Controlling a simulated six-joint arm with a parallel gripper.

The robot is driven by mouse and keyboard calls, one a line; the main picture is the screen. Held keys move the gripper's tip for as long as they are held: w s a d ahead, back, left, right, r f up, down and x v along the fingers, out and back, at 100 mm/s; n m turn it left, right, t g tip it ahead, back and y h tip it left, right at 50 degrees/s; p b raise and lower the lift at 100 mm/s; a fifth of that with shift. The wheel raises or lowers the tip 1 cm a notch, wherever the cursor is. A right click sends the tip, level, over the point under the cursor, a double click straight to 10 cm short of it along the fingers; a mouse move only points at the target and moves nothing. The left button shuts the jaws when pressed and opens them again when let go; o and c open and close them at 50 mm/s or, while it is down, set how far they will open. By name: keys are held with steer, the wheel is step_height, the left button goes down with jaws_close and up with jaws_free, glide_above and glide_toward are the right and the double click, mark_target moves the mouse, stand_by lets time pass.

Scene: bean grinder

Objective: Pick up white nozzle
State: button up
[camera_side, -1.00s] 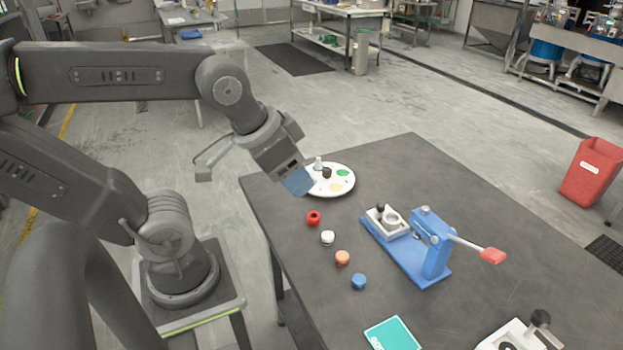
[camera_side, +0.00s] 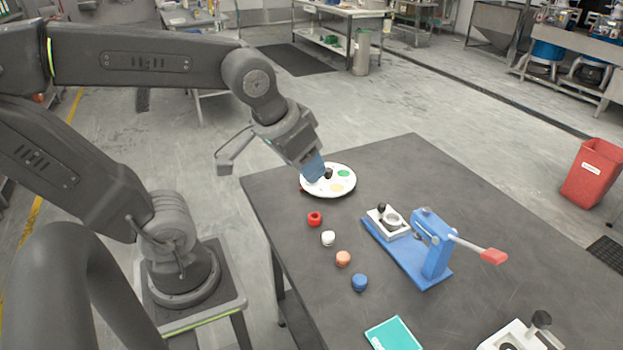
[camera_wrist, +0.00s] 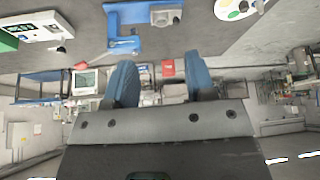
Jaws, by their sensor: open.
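A small white round piece (camera_side: 328,238) stands on the dark table between a red ring-like piece (camera_side: 314,219) and an orange piece (camera_side: 343,258); it may be the white nozzle. My gripper (camera_side: 314,172) is well behind and above it, in front of the white round plate (camera_side: 345,188), hiding part of that plate. In the wrist view my gripper (camera_wrist: 162,72) shows two blue fingers spread apart with nothing between them. The white piece does not show in the wrist view.
A blue piece (camera_side: 360,282) ends the row. A blue lever press (camera_side: 436,245) with a red handle stands to the right. A teal pad (camera_side: 393,334) and a white device (camera_side: 520,337) are at the front. The table's right back is clear.

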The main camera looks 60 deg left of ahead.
steer(key=w+a+f+n+g+y, duration=0.2)
steer(key=w+a+f+n, duration=0.1)
steer(key=w+a+n, duration=0.45)
steer(key=w+a+f+n, duration=0.1)
steer(key=w+a+f, duration=0.1)
steer(key=a+f, duration=0.3)
steer(key=w+a+f+n+g+y, duration=0.1)
steer(key=w+a+f+n, duration=0.1)
steer(key=a+f, duration=0.4)
steer(key=w+a+f+n+g, duration=0.1)
steer(key=w+a+f+n, duration=0.1)
steer(key=a+f, duration=0.3)
steer(key=shift+w+a+f, duration=0.1)
steer(key=shift+w+a, duration=0.05)
steer(key=shift+a, duration=0.35)
steer(key=shift+w+a+f, duration=0.1)
steer(key=shift+a, duration=0.4)
steer(key=shift+x, duration=2.95)
steer(key=shift+w+a+r, duration=0.1)
steer(key=shift+a, duration=0.05)
steer(key=c, duration=0.9)
